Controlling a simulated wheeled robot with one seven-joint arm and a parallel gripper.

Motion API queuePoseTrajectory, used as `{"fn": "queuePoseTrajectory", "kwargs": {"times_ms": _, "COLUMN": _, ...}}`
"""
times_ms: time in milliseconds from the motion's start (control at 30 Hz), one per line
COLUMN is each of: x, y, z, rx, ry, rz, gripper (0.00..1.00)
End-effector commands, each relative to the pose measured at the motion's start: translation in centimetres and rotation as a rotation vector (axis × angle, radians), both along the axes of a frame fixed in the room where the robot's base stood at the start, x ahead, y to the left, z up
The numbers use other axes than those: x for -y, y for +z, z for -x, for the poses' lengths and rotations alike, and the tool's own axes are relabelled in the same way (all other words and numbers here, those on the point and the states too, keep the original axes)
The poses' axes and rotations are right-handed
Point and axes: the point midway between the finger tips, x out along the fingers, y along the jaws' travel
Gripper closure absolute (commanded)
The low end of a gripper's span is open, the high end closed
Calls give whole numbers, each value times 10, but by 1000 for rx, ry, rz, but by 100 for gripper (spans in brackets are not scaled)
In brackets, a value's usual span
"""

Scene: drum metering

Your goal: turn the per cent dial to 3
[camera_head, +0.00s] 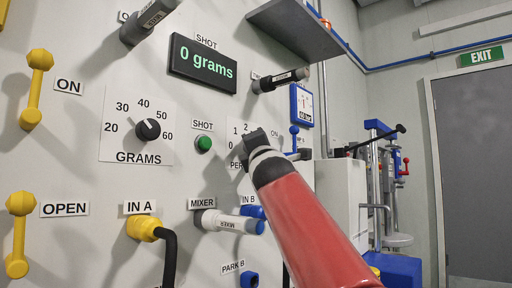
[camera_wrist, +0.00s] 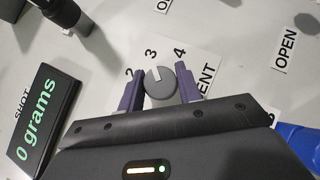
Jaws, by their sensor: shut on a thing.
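The per cent dial (camera_wrist: 160,88) is a round grey knob with a white mark, on a white scale plate (camera_wrist: 208,62) with 2, 3 and 4 showing in the wrist view. The white mark points up and slightly left, roughly at the 3. My gripper (camera_wrist: 160,80) has a purple finger on each side of the knob and is shut on it.
The grams dial (camera_head: 148,130) and green shot button (camera_head: 204,144) are to the left. The shot display (camera_head: 203,70) reads 0 grams. A mixer handle (camera_head: 232,222) sticks out below, and a grey shelf (camera_head: 296,30) juts out above.

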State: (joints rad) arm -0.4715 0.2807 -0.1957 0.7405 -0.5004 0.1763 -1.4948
Motion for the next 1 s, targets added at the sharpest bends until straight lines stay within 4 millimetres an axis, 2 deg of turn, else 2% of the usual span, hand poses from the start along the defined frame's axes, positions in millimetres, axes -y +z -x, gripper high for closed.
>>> {"fn": "queuePoseTrajectory", "kwargs": {"times_ms": 167, "x": 0, "y": 0, "z": 0, "rx": 1, "ry": 0, "rz": 0, "gripper": 88}}
{"fn": "queuePoseTrajectory", "kwargs": {"times_ms": 200, "x": 0, "y": 0, "z": 0, "rx": 1, "ry": 0, "rz": 0, "gripper": 62}}
{"fn": "queuePoseTrajectory", "kwargs": {"times_ms": 333, "x": 0, "y": 0, "z": 0, "rx": 1, "ry": -1, "rz": 0, "gripper": 45}}
{"fn": "queuePoseTrajectory", "kwargs": {"times_ms": 667, "x": 1, "y": -2, "z": 3, "rx": 2, "ry": 0, "rz": 1, "gripper": 44}}
{"fn": "queuePoseTrajectory", "kwargs": {"times_ms": 1000, "x": 11, "y": -27, "z": 49, "rx": 2, "ry": 2, "rz": -2, "gripper": 44}}
